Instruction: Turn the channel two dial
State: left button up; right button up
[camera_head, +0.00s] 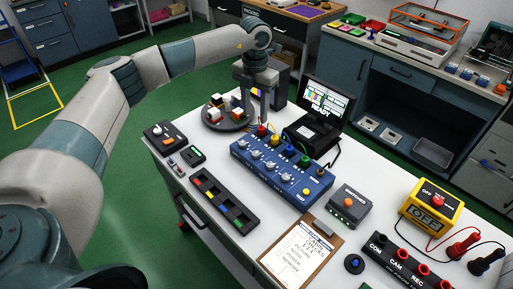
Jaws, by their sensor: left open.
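A blue box (265,182) lies at a slant on the white table, with a row of several pale dials along its top. The dial second from the left end (256,154) seems to be channel two, but the labels are too small to read. Coloured knobs, among them a red one (262,130), line the box's back edge. My left gripper (258,116) points down near the box's back left end, by the red knob. It is open with nothing seen between its fingers, and it appears apart from the dials. My right gripper is not in view.
A round tray (208,123) with small blocks stands behind the box's left end.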

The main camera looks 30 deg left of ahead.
aim_at(256, 153)
pick_arm(q)
notch_tip(256, 153, down, 16)
jog(key=p, duration=0.6)
jog(key=shift+w+f+p, duration=0.1)
jog(key=shift+f+p, duration=0.15)
jog(key=shift+p, duration=0.15)
jog(key=shift+f, duration=0.55)
jog(key=shift+c, duration=0.7)
jog(key=c, duration=0.9)
